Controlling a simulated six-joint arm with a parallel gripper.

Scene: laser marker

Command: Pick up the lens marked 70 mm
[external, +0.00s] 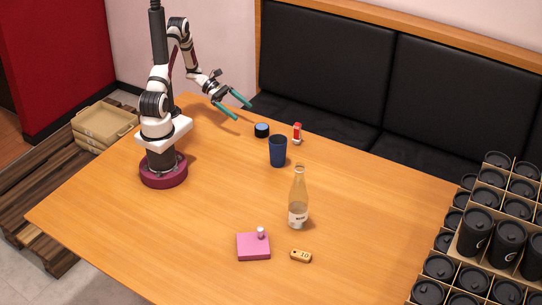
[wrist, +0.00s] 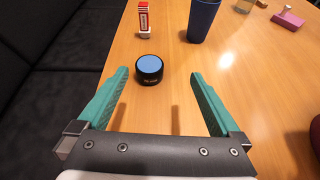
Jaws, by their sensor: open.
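The lens is a short black cylinder with a light blue top (wrist: 149,69). In the wrist view it stands on the table ahead of my gripper, between the lines of the two fingers, with small white lettering on its side too small to read surely. In the external view the lens (external: 262,130) stands at the far side of the table. My gripper (wrist: 158,76) has teal fingers spread wide, open and empty. In the external view my gripper (external: 240,104) is above the table near its far edge, up and left of the lens.
A red and white small item (external: 297,133) and a dark blue cup (external: 278,151) stand close beyond the lens. A bottle (external: 298,200), a pink block (external: 253,246) and a wooden tag (external: 301,256) are farther off. Black seats (external: 330,80) border the table's far edge.

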